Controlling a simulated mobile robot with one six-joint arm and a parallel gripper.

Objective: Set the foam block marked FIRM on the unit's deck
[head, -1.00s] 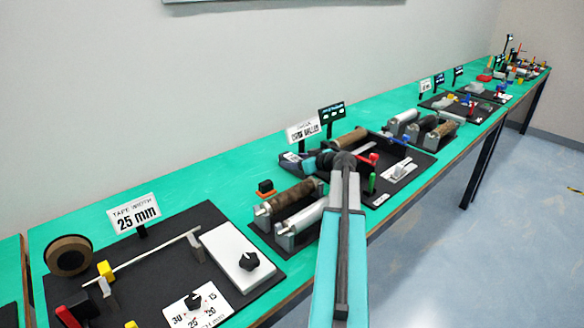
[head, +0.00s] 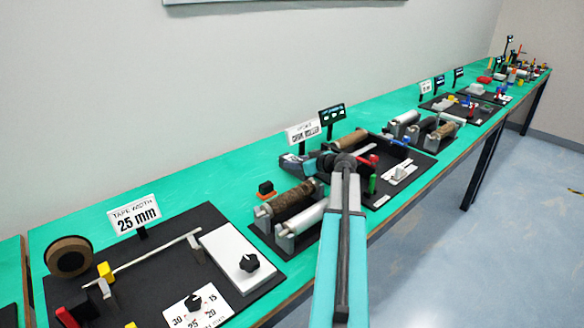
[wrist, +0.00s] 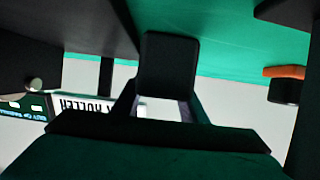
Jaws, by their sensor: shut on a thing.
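My gripper (head: 296,163) is above the dark roller unit in the middle of the bench, close to the sign on a post, with its fingers hard to make out in the head view. In the wrist view my gripper (wrist: 160,108) is shut on a dark, square-faced block (wrist: 167,65), clear of the bench surface. No FIRM marking is readable on it. Below the gripper, the roller unit has a black deck (head: 262,236), a brown roller (head: 290,200) and a pale roller (head: 305,219). My arm hides part of this unit.
The roller sign (head: 303,132) stands behind my gripper. A tape-width station (head: 222,216) lies left. Bare green bench runs along the wall.

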